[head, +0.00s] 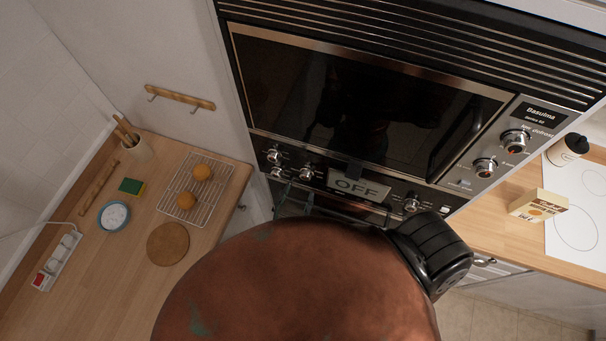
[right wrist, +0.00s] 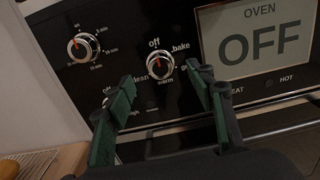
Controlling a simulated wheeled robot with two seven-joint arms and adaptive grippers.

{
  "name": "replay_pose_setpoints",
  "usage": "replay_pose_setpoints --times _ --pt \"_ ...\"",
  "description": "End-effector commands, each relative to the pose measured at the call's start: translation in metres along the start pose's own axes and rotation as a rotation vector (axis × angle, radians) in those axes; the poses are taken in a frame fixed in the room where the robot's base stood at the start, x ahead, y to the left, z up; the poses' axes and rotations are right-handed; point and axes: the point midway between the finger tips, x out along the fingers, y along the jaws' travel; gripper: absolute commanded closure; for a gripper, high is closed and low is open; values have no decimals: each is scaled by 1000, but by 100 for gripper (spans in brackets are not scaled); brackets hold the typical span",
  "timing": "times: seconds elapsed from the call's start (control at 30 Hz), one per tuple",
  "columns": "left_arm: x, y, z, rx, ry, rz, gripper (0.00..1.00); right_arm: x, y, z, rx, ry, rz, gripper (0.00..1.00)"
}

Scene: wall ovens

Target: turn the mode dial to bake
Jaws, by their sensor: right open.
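The mode dial (right wrist: 160,65) is a round silver knob on the black oven panel in the right wrist view. "Off" is printed above it, "bake" at its upper right and "clean" at its left. Its exact pointer direction is hard to make out. The display (right wrist: 266,38) beside it reads OFF. The dial also shows in the head view (head: 306,172). My right gripper (right wrist: 163,80) is open, its green-padded fingers on either side of the dial in the picture. No contact with the knob is visible. My left gripper is not in view.
A timer dial (right wrist: 81,46) sits left of the mode dial. Another knob (head: 411,204) is right of the display. A wooden counter (head: 130,240) at left holds a cooling rack (head: 196,196) with two round baked items. The lower middle of the head view is blocked.

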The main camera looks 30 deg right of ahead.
Motion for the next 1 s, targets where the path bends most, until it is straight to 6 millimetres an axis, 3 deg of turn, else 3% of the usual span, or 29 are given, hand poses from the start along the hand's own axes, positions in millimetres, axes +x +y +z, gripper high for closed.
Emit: replay_pose_setpoints --times 0.2,0.4,0.77,1.0 --pt "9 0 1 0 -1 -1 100 36 1 -3 1 -1 3 50" --pt "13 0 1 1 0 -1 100 59 1 -3 1 1 2 50" --pt "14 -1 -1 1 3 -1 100 66 -1 -2 0 3 0 50" --pt "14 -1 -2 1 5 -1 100 65 0 -2 0 3 0 66"
